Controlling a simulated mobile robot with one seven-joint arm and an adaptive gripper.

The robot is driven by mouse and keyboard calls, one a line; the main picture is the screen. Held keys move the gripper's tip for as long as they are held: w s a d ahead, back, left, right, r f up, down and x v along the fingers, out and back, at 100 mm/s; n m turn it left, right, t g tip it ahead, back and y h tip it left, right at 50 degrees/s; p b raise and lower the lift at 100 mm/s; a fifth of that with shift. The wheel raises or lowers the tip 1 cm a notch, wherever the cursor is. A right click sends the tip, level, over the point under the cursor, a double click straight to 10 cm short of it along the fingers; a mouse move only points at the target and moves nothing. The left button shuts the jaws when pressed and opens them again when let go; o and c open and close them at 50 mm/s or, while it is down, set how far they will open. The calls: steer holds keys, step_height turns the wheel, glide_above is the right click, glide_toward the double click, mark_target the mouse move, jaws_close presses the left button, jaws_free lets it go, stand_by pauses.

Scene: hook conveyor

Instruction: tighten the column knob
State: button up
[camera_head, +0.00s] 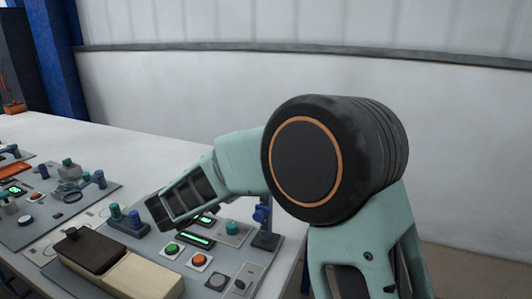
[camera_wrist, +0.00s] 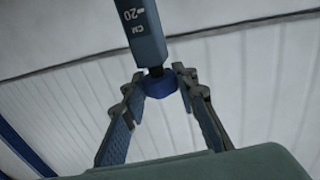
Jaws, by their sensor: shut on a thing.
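The column (camera_wrist: 145,35) is a blue-grey post marked "20 CM" at the top of the wrist view. The blue knob (camera_wrist: 160,84) sits at its end in that view. The two fingers of my gripper (camera_wrist: 160,88) stand on either side of the knob and are shut on it. In the camera_head view a dark post (camera_head: 265,240) with a blue part (camera_head: 262,213) stands at the right edge of the near panel. My arm covers much of that area, and I cannot make out the fingertips there.
The grey panel (camera_head: 220,274) carries a green button (camera_head: 172,248), an orange button (camera_head: 198,260) and lit displays. A box with a brown lid (camera_head: 88,250) lies at its front. Another panel (camera_head: 60,215) with several fittings is to the left. A white wall is behind.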

steer(key=m+g+h+p, duration=0.1)
steer(key=g, duration=0.1)
steer(key=m+g+h+p, duration=0.3)
steer(key=m+h, duration=0.1)
steer(key=shift+w+a+r+g+p, duration=0.1)
steer(key=shift+r+g+p, duration=0.2)
steer(key=shift+g+p, duration=0.1)
steer(key=m+g+h+p, duration=0.1)
steer(key=m+g+p, duration=0.2)
steer(key=p, duration=0.1)
steer(key=shift+g+h, duration=0.4)
steer(key=shift+m+g+p, duration=0.4)
steer(key=shift+g+p, duration=0.25)
steer(key=shift+g, duration=0.15)
steer(key=o, duration=1.1)
steer(key=shift+o, duration=0.4)
steer(key=shift+f, duration=0.2)
steer(key=shift+r, duration=0.1)
step_height(320, 180, up, 10)
steer(key=shift+f, duration=0.1)
